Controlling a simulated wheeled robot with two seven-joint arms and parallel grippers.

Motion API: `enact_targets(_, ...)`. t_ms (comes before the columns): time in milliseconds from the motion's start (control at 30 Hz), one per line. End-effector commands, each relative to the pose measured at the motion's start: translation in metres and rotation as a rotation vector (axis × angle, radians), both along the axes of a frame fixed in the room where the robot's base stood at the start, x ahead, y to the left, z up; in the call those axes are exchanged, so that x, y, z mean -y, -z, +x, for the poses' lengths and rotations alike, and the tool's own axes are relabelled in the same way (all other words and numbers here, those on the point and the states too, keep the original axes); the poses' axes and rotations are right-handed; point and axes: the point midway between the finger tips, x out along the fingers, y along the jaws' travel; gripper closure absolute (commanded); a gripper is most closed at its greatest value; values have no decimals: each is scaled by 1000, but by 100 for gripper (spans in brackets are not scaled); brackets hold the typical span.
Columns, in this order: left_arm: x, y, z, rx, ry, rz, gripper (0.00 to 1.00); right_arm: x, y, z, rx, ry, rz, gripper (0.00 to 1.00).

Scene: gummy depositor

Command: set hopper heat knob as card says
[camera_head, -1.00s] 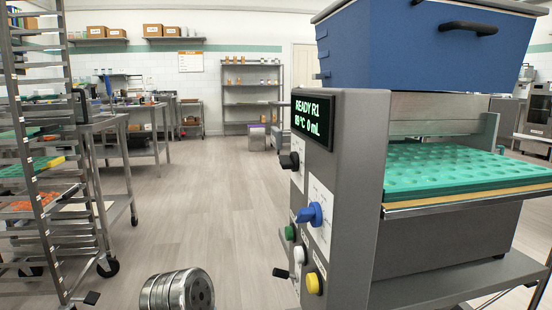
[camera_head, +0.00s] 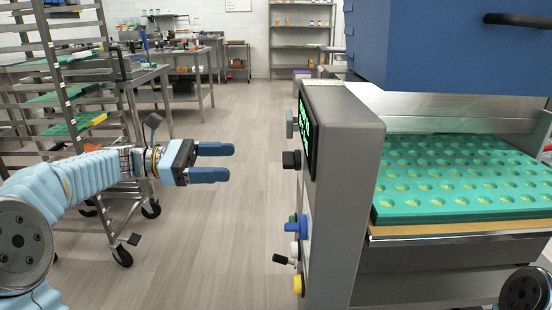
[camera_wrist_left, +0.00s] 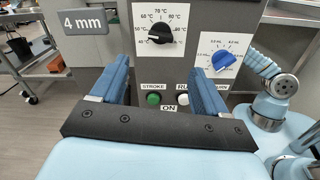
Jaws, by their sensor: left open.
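The hopper heat knob is the black knob (camera_wrist_left: 160,33) on a dial marked in °C in the left wrist view. I cannot read its exact setting. It also shows on the edge of the machine's grey control panel (camera_head: 291,160) in the head view. My left gripper (camera_head: 229,162) is open and empty, left of the panel and apart from it, pointing at the black knob. In the left wrist view its fingers (camera_wrist_left: 160,75) sit below the knob, one to each side. The display (camera_head: 306,136) is too oblique to read. No card text is readable. My right gripper is out of view.
A blue knob (camera_wrist_left: 223,62) sits right of the heat dial. Green (camera_wrist_left: 153,99) and white (camera_wrist_left: 182,99) buttons are below, and a yellow button (camera_head: 298,285) is lower on the panel. A teal mould tray (camera_head: 460,180) lies right of the panel. A tray rack (camera_head: 110,190) stands at left.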

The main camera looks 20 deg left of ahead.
Motion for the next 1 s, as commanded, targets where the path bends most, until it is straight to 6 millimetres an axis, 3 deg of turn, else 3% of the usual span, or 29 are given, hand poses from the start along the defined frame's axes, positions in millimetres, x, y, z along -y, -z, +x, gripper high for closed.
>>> enact_targets(300, 71, 0, 19, -1, 5, 1, 26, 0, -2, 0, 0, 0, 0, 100)
enact_targets(500, 103, 1, 29, 0, 3, 1, 26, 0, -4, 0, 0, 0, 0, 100)
enact_targets(700, 116, 1, 33, -2, 1, 2, 26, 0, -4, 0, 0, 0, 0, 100)
enact_targets(933, 116, 2, 33, -2, 1, 2, 26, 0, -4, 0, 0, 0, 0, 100)
enact_targets(1000, 116, 2, 33, -1, 1, 2, 33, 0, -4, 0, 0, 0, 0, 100)
